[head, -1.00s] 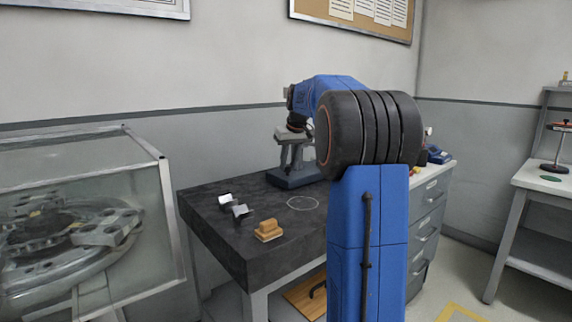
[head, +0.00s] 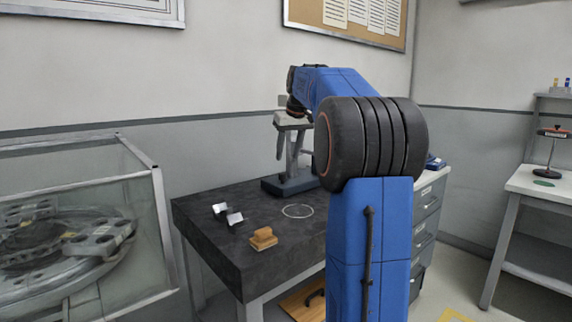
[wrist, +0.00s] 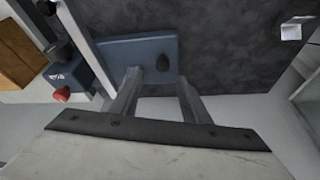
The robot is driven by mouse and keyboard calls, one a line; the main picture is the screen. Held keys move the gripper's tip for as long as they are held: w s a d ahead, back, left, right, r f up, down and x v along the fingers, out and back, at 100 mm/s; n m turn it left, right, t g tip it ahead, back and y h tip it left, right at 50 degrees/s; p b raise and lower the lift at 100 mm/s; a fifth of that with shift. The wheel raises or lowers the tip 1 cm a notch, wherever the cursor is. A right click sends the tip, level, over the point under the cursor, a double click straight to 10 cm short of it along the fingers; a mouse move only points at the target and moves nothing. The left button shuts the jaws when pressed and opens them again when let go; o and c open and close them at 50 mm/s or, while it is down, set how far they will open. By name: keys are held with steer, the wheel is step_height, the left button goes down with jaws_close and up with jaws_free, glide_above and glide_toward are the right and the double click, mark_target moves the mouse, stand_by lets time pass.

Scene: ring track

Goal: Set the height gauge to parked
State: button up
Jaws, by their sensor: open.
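What looks like the height gauge stands at the back of the dark worktop. Its blue-grey base (head: 288,188) shows in the head view and also in the wrist view (wrist: 145,48), with a dark knob on it. Its upper part is hard to separate from my fingers. My gripper (head: 287,158) is open, pointing down above the base. In the wrist view its two grey fingers (wrist: 160,78) are apart with nothing clearly held between them. I cannot tell whether the blue block with a red knob (wrist: 64,86) at left belongs to the gauge.
The worktop (head: 225,265) carries two metal blocks (head: 228,214), a wooden block (head: 263,239) and a pale circle (head: 297,211). A glass-sided enclosure (head: 150,165) stands left, drawers (head: 424,225) right. A bench (head: 545,182) at far right holds a red-topped stand (head: 551,150).

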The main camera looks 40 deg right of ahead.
steer(key=v, duration=0.9)
steer(key=shift+s, duration=0.1)
